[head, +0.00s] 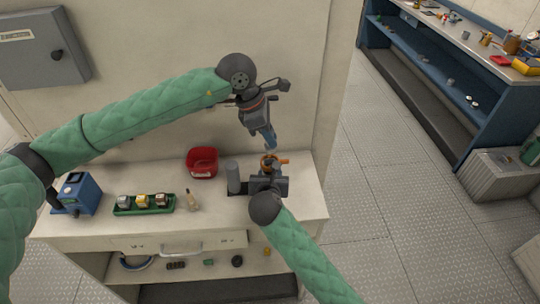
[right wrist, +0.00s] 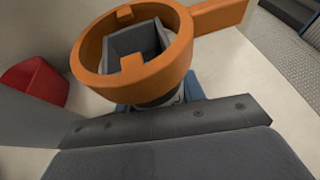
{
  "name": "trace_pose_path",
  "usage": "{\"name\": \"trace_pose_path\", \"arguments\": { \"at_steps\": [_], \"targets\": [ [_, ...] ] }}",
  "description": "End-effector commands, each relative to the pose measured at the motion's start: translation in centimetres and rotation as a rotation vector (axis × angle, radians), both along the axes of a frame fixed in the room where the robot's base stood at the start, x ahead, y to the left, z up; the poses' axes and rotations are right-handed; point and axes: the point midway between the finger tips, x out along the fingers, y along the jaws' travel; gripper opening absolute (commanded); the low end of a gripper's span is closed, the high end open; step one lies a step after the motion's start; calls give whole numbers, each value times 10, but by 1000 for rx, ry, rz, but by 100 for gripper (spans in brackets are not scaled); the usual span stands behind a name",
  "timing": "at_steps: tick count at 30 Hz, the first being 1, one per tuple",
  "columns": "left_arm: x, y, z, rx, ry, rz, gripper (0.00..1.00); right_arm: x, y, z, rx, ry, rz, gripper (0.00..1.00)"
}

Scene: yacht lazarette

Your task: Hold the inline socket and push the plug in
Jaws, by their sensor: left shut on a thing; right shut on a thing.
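The inline socket (right wrist: 135,60) has an orange collar with a side tab around a grey square opening, with blue showing below. In the head view its orange collar (head: 268,160) faces up above the counter's right end. My right gripper (head: 268,183) is shut on the socket below the collar; the fingers' grip is partly hidden. My left gripper (head: 262,128) is shut on the blue plug (head: 270,143) and points down. The plug hangs just above the socket, apparently apart from it. The plug does not show in the right wrist view.
The white counter (head: 310,193) holds a red bin (head: 202,163), a grey cylinder (head: 233,175) close left of my right gripper, a small bottle (head: 191,200), a green tray (head: 131,210) with small items, and a blue device (head: 80,193). A wall stands behind.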

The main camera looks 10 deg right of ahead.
Motion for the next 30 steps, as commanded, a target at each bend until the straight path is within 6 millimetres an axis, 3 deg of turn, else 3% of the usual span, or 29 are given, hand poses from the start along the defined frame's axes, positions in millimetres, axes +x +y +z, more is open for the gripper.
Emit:
{"name": "trace_pose_path", "arguments": {
  "at_steps": [10,23,30],
  "targets": [
    [0,0,25,-10,0,-211,0,0,0,0,0,0,0,7],
    [0,0,24,-10,0,-216,0,0,0,0,0,0,0,7],
    [0,0,13,-10,1,-215,0,0,0,0,0,0,0,7]
  ]
}}
